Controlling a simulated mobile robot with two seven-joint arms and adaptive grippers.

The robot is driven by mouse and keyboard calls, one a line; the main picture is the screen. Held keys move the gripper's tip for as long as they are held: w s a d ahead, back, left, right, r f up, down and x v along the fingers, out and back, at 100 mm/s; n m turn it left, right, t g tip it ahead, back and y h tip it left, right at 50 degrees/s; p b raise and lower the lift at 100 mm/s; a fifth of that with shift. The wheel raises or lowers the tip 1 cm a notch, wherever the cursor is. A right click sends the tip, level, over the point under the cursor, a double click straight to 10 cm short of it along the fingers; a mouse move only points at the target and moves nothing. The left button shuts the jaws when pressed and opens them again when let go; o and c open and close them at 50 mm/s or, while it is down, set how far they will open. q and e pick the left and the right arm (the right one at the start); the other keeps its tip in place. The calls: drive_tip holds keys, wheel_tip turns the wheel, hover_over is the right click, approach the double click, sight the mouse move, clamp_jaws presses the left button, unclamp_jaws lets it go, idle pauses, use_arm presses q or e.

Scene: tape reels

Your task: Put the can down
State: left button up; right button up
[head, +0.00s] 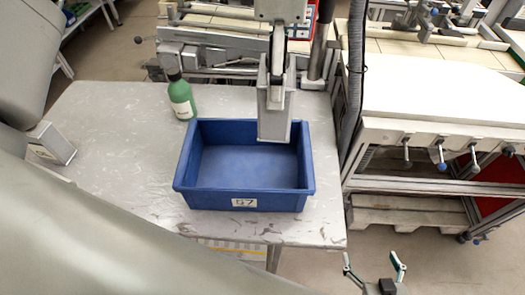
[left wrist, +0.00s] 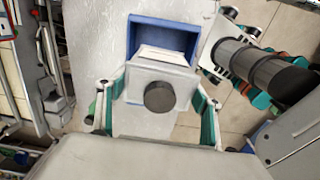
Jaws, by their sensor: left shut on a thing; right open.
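The can is a grey, box-shaped can (head: 52,145) with a pale label, at the left end of the table in the head view. In the left wrist view the can (left wrist: 160,78) shows its grey top and round dark cap. My left gripper (left wrist: 158,92) is shut on it, with a teal-lined finger on each side. The head view hides this gripper behind my arm. The can is over the tabletop; I cannot tell whether its base touches. My right gripper (head: 374,268) is open and empty beyond the table's front right corner.
The grey table (head: 120,120) has bare room between the can and the blue bin (head: 248,201) marked 57. A green bottle (head: 182,100) stands behind the bin. A grey upright box shape (head: 275,115) overlaps the bin. A white workbench (head: 430,90) stands at the right.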

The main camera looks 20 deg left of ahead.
use_arm(q)
wheel_tip(320, 180, down, 19)
drive_tip(key=shift+r+p, duration=0.15)
drive_tip(key=shift+p, duration=0.3)
drive_tip(key=shift+s, duration=0.1)
drive_tip(key=shift+f, duration=0.2)
drive_tip(key=o, duration=1.9)
drive_tip(key=shift+r, duration=0.15)
wheel_tip(320, 180, up, 12)
drive_tip(key=shift+r+b, duration=0.1)
drive_tip(key=shift+b, duration=0.5)
